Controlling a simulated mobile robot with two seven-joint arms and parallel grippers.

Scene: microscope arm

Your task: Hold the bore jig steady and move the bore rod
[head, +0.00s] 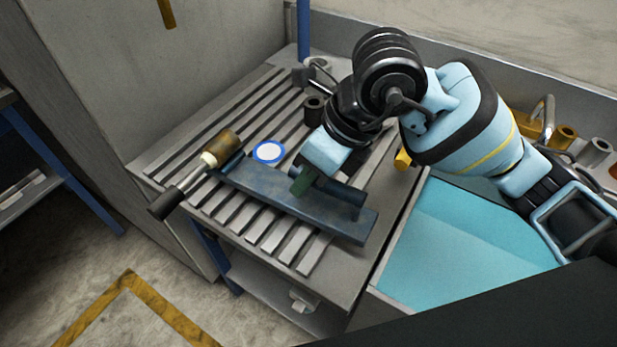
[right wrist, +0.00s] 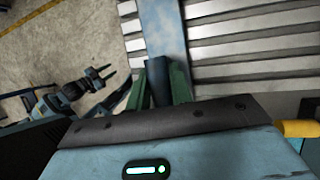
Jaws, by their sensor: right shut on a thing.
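The bore jig (head: 335,220) appears to be the long blue plate lying across the slatted bench top. A dark blue cylinder (head: 345,193) lies along its right part. My right gripper (head: 303,182) is shut on this cylinder with green fingers; the right wrist view shows the cylinder (right wrist: 158,82) between them. At the plate's left end is a tool with a brown head (head: 220,147), pale collar, metal shaft and dark grip. I cannot tell which piece is the bore rod. My left gripper (right wrist: 106,75) shows in the right wrist view, apart from the bench, open and empty.
A white disc with a blue rim (head: 269,152) lies behind the plate. A dark hollow cylinder (head: 314,110) stands farther back. A turquoise surface (head: 465,250) lies to the right of the bench. Brown and grey parts (head: 565,137) stand at the far right.

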